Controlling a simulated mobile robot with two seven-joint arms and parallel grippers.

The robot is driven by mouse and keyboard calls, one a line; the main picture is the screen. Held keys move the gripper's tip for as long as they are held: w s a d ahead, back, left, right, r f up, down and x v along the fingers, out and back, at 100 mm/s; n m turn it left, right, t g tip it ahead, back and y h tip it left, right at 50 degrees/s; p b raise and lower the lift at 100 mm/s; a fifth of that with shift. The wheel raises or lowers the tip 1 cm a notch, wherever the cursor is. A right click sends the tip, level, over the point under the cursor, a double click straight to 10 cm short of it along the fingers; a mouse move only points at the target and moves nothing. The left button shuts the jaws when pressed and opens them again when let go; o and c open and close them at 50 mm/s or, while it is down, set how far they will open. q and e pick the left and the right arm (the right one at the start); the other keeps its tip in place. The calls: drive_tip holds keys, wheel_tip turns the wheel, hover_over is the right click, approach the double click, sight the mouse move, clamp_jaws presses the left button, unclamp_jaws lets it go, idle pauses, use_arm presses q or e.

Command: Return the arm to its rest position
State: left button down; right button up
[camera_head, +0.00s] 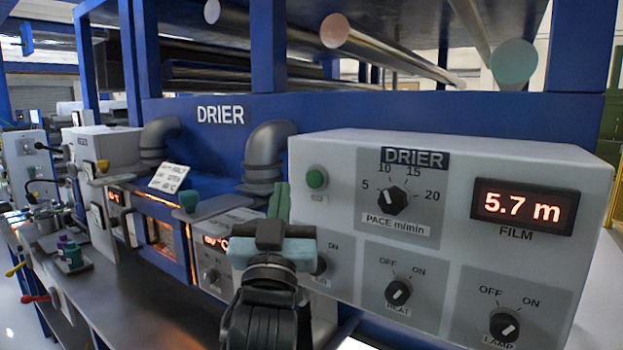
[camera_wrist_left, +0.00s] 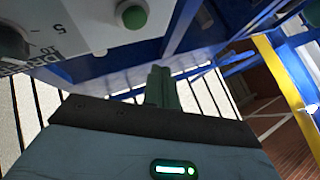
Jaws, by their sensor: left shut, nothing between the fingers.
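My left gripper (camera_head: 279,201) stands in front of the white drier control box (camera_head: 455,165), near its left end. Its green fingers are shut and empty, pointing up, and they show in the left wrist view (camera_wrist_left: 158,84). The fingers appear a little left of the round green button (camera_head: 317,178); that button also shows in the left wrist view (camera_wrist_left: 134,17), apart from the fingers. My left wrist hides part of the box's lower left corner and a dark knob (camera_head: 320,265) there is partly covered. My right gripper is in neither view.
The box carries a pace dial (camera_head: 392,200), a heat knob (camera_head: 398,292), a lamp knob (camera_head: 504,326) and a film display (camera_head: 525,208) reading 5.7 m. Grey pipes (camera_head: 264,160) rise behind. A lit oven-like unit (camera_head: 160,237) and small bottles (camera_head: 72,254) stand to the left.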

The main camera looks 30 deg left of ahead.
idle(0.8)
use_arm(q)
drive_tip(key=s+d+f+m+g+h, duration=0.1)
drive_tip(key=s+f+m+g+h, duration=0.15)
drive_tip(key=f, duration=0.95)
drive_tip(key=s+f+m+g+h, duration=0.1)
drive_tip(key=f+g+h, duration=0.25)
drive_tip(key=f, duration=0.85)
drive_tip(key=s+d+f+m+g+h, duration=0.15)
drive_tip(key=f+g, duration=0.25)
drive_tip(key=f, duration=0.8)
drive_tip(key=s+d+f+m+g+h, duration=0.1)
drive_tip(key=s+d+f+g+h, duration=0.1)
drive_tip(key=s+f+g, duration=0.9)
drive_tip(key=s+d+f+m+h, duration=0.15)
drive_tip(key=s+f, duration=0.45)
drive_tip(key=s, duration=1.2)
drive_tip(key=w+d+f+t+h, duration=0.2)
drive_tip(key=w+f+t, duration=0.4)
drive_tip(key=f, duration=0.3)
drive_tip(key=shift+w+d+f+t, duration=0.2)
drive_tip(key=shift+d+f+t, duration=0.15)
drive_tip(key=shift+d+t, duration=0.3)
drive_tip(key=shift+a, duration=0.1)
